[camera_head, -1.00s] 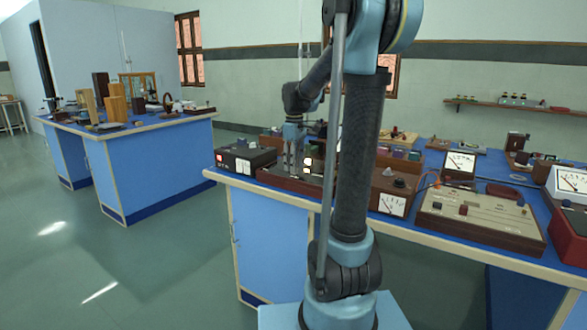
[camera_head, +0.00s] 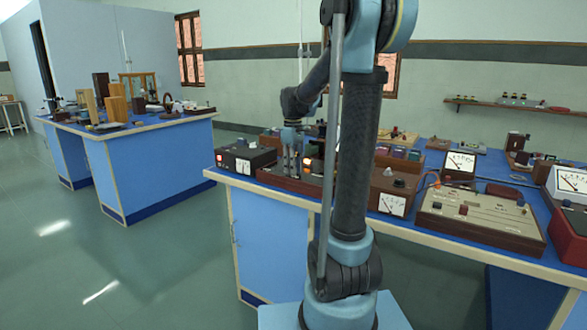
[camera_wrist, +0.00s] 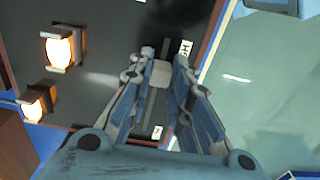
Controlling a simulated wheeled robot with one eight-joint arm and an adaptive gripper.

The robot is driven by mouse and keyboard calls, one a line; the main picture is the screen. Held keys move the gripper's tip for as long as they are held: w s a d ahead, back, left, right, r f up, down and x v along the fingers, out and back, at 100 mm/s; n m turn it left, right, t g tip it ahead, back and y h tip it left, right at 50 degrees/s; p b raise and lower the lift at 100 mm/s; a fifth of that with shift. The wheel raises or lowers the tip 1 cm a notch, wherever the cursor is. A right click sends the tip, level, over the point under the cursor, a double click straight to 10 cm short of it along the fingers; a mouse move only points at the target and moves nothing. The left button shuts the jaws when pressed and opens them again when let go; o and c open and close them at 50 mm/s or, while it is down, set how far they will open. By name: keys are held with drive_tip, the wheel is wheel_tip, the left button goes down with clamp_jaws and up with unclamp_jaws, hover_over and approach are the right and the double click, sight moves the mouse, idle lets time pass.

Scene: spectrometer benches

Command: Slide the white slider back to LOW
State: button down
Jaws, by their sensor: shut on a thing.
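The white slider (camera_wrist: 160,74) sits on the dark top of a brown lamp box in the wrist view. My gripper (camera_wrist: 164,68) is shut on it, with a finger on each side. A small white label (camera_wrist: 185,47) lies just past the right fingertip, and another (camera_wrist: 157,132) lies lower down between the fingers. Their lettering is too small to read. In the head view my gripper (camera_head: 291,172) points down onto the box (camera_head: 290,184), and the slider is hidden there.
Two glowing lamps (camera_wrist: 61,49) (camera_wrist: 36,104) stand on the same box, left of my gripper. A black meter box (camera_head: 245,158) stands to the left on the blue bench. A brown meter box (camera_head: 393,190) stands to the right. The floor (camera_wrist: 262,85) shows beyond the box edge.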

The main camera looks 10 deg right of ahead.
sight(271, 168)
drive_tip(key=w+a, duration=0.3)
drive_tip(key=a, duration=0.1)
drive_tip(key=w+a, duration=0.3)
drive_tip(key=w, duration=0.1)
drive_tip(key=shift+a+r, duration=0.1)
drive_tip(key=shift+a, duration=0.3)
drive_tip(key=c, duration=1.5)
unclamp_jaws()
drive_tip(key=shift+w, duration=0.1)
drive_tip(key=shift+r, duration=0.2)
wheel_tip(271, 168, up, 11)
drive_tip(key=shift+r, duration=0.2)
